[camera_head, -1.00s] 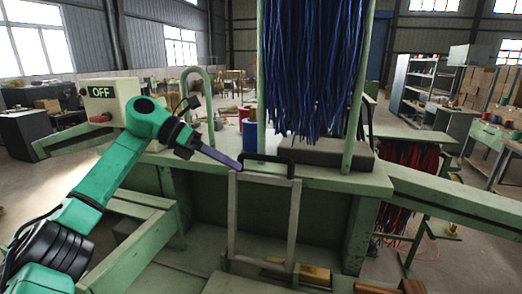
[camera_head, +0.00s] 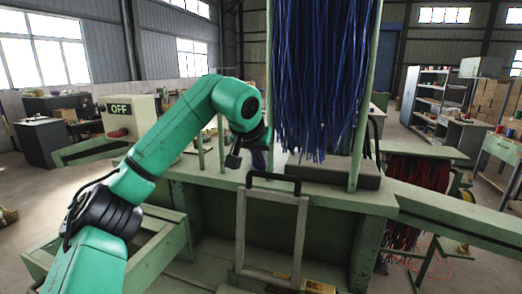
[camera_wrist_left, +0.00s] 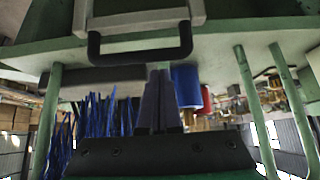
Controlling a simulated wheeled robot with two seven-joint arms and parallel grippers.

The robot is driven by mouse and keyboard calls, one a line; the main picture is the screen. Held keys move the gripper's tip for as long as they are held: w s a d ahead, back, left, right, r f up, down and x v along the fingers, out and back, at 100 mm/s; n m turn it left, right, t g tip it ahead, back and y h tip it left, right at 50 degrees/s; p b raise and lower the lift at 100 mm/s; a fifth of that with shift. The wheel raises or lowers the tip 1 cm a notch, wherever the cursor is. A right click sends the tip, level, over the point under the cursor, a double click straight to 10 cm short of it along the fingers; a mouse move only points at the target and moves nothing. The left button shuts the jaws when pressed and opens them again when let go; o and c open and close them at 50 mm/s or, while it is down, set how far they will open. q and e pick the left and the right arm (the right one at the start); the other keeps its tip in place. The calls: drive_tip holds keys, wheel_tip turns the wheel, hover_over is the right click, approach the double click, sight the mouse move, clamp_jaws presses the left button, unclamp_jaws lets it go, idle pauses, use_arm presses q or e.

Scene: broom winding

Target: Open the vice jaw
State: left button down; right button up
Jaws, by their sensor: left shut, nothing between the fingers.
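A pale grey frame (camera_head: 240,230) with a black handle (camera_head: 273,181) on top stands at the front of the green machine bench (camera_head: 340,199). I take it to be the vice jaw's lever, but cannot be sure. My left gripper (camera_head: 259,160) is just behind and above the handle, its dark fingers partly hidden by my wrist. In the left wrist view, which looks upside down, the fingers (camera_wrist_left: 158,78) are together with nothing between them. Their tips come close to the black handle (camera_wrist_left: 140,54); I cannot tell whether they touch. My right gripper is out of view.
Blue bristles (camera_head: 318,80) hang between green posts just right of my gripper. A blue spool (camera_wrist_left: 186,85) and a red spool (camera_wrist_left: 206,101) stand near the fingers. A dark block (camera_head: 335,171) lies on the bench.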

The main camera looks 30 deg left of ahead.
sight(263, 174)
use_arm(q)
drive_tip(key=x, duration=0.4)
drive_tip(key=shift+p, duration=0.4)
drive_tip(key=s+b, duration=0.2)
drive_tip(key=shift+d+f+t+b, duration=0.15)
drive_tip(key=shift+d+t+b, duration=0.15)
drive_tip(key=shift+t, duration=0.1)
drive_tip(key=shift+s, duration=0.35)
drive_tip(key=shift+s+d+r, duration=0.1)
drive_tip(key=shift+s+r, duration=0.1)
drive_tip(key=shift+r, duration=0.2)
drive_tip(key=shift+w, duration=0.15)
